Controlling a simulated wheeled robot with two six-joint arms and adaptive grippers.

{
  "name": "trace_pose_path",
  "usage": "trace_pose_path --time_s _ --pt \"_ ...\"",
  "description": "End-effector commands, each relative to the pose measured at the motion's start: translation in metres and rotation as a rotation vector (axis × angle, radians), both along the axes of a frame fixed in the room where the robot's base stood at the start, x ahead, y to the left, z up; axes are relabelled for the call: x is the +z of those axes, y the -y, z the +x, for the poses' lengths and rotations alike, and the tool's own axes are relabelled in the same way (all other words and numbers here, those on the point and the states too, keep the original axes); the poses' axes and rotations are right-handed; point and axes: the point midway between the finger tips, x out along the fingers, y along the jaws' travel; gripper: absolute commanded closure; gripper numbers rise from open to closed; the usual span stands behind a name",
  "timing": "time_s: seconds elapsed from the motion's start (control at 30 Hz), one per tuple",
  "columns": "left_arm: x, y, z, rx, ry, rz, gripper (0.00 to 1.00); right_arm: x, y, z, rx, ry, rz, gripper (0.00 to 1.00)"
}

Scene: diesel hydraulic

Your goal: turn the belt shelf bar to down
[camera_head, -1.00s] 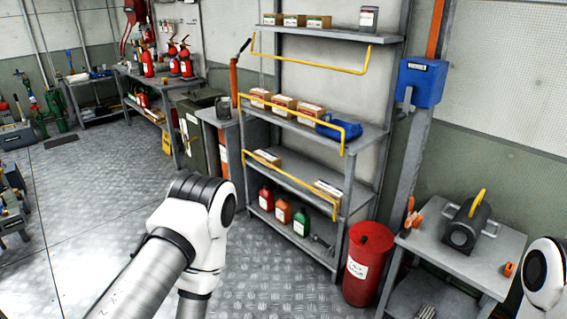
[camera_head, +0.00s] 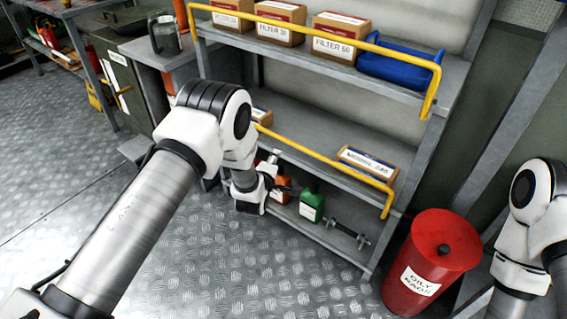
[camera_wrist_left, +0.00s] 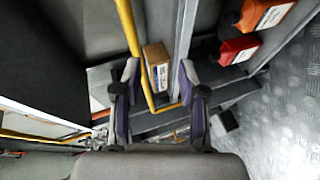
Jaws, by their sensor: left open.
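The belt shelf bar is a yellow rail (camera_head: 322,158) along the front of the lower middle shelf. It stands above the shelf edge, in front of a box (camera_head: 368,165) whose small label is hard to read. My left arm hides its left end in the head view. In the left wrist view the yellow bar (camera_wrist_left: 130,30) runs down to a bend by the fingers. My left gripper (camera_head: 272,188) is low at the shelf front; its open fingers (camera_wrist_left: 158,98) show in the wrist view, with the bar's bend between them. I cannot tell whether they touch it. My right gripper is out of view.
Another yellow bar (camera_head: 310,45) guards the shelf above, with filter boxes (camera_head: 340,37) and a blue item (camera_head: 398,68). A green bottle (camera_head: 311,205) stands on the bottom shelf. A red oily-rags bin (camera_head: 432,262) stands right of the shelves. Floor in front is clear.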

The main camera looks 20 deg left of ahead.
Motion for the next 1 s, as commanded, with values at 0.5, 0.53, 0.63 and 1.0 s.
trace_pose_path --time_s 0.5,0.53,0.63,1.0 --pt "0.003 0.001 0.093 0.028 0.112 -0.118 0.59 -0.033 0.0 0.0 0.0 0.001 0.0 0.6" --pt "0.002 0.001 0.096 0.028 0.11 -0.117 0.59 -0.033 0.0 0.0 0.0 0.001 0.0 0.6" --pt "0.002 0.001 0.101 0.028 0.108 -0.116 0.59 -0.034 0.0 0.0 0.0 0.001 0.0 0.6" --pt "0.002 0.001 0.101 0.028 0.107 -0.116 1.0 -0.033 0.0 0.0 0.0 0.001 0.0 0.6"
